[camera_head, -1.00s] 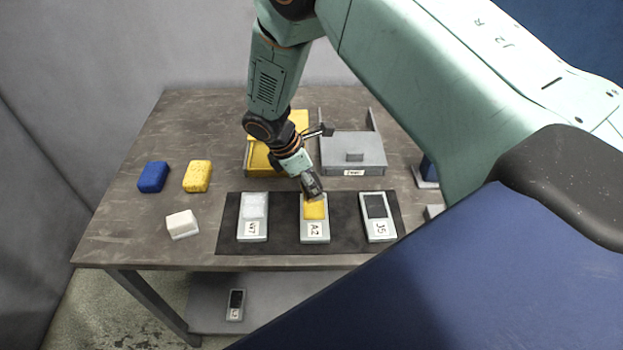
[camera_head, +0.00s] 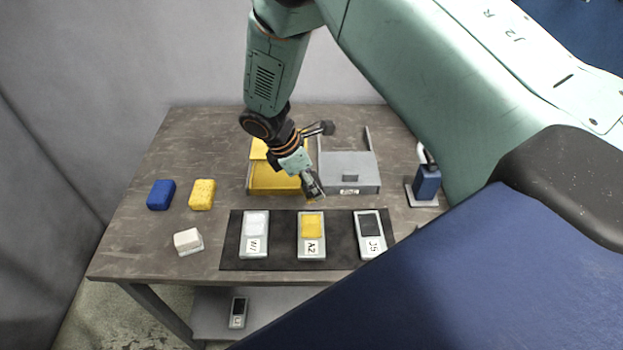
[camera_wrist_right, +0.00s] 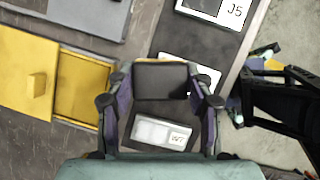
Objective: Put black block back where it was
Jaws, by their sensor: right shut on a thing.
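My right gripper (camera_head: 313,190) hangs in the air just behind the black mat, above the far end of the A2 unit. In the right wrist view it is shut on a black block (camera_wrist_right: 161,80), held between its two fingers. Three labelled grey units lie on the mat: W7 with a white face (camera_head: 256,224), A2 with a yellow face (camera_head: 312,226), J5 with a black face (camera_head: 370,225). The wrist view shows W7 (camera_wrist_right: 160,132) and J5 (camera_wrist_right: 215,8); the block partly hides A2.
A yellow box (camera_head: 270,180) and a grey box (camera_head: 350,173) stand behind the mat. Blue (camera_head: 161,195), yellow (camera_head: 202,194) and white (camera_head: 188,242) blocks lie left. A blue object (camera_head: 427,182) stands right. Another unit (camera_head: 238,312) is on the lower shelf.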

